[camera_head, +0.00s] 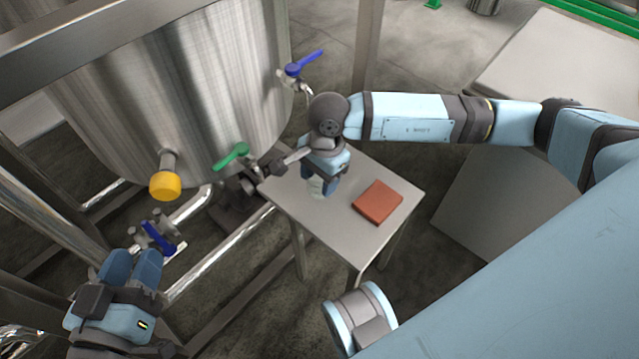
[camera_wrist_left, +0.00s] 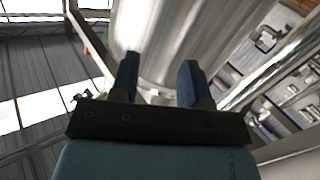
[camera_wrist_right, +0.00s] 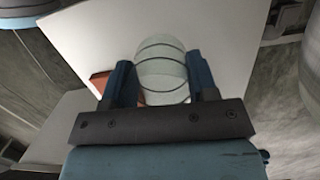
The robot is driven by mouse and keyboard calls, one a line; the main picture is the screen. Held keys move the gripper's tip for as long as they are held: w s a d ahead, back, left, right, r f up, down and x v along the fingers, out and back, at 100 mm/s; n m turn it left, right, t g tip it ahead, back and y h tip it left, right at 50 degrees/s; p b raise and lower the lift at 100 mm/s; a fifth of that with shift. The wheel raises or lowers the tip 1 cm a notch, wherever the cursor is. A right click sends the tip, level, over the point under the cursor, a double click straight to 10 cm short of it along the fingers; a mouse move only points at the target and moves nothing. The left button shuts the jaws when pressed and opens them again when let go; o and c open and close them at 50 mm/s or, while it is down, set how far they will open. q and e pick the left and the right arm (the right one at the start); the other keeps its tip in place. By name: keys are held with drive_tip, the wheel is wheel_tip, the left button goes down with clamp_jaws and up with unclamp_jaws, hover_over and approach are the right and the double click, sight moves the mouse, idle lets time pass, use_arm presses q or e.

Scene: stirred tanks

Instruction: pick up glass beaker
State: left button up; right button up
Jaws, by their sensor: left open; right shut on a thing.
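The glass beaker (camera_wrist_right: 162,72) shows in the right wrist view as a pale, see-through round vessel with dark rings, between the two blue fingers of my right gripper (camera_wrist_right: 163,82). In the head view my right gripper (camera_head: 321,188) is over the small grey table, with a bit of the beaker (camera_head: 317,187) showing by its fingers; the rest is hidden. The right gripper is shut on the beaker. I cannot tell whether the beaker touches the tabletop. My left gripper (camera_head: 134,262) is open and empty at the lower left, also seen in the left wrist view (camera_wrist_left: 160,75).
A red-orange box (camera_head: 377,202) lies on the small table (camera_head: 340,233), right of the right gripper. A large steel tank (camera_head: 180,80) stands left of the table, with a blue-handled valve (camera_head: 305,63), a green-handled valve (camera_head: 231,156) and a yellow cap (camera_head: 165,186). Pipes and frame bars surround the left gripper.

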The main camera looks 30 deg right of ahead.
use_arm(q)
wheel_tip(320, 180, up, 6)
drive_tip(key=n+t+p, duration=0.1)
drive_tip(key=t+p, duration=0.1)
drive_tip(key=p, duration=0.2)
drive_tip(key=shift+s+a+t, duration=0.2)
drive_tip(key=shift+s+t, duration=0.1)
use_arm(e)
wheel_tip(320, 180, up, 15)
drive_tip(key=shift+f, duration=0.2)
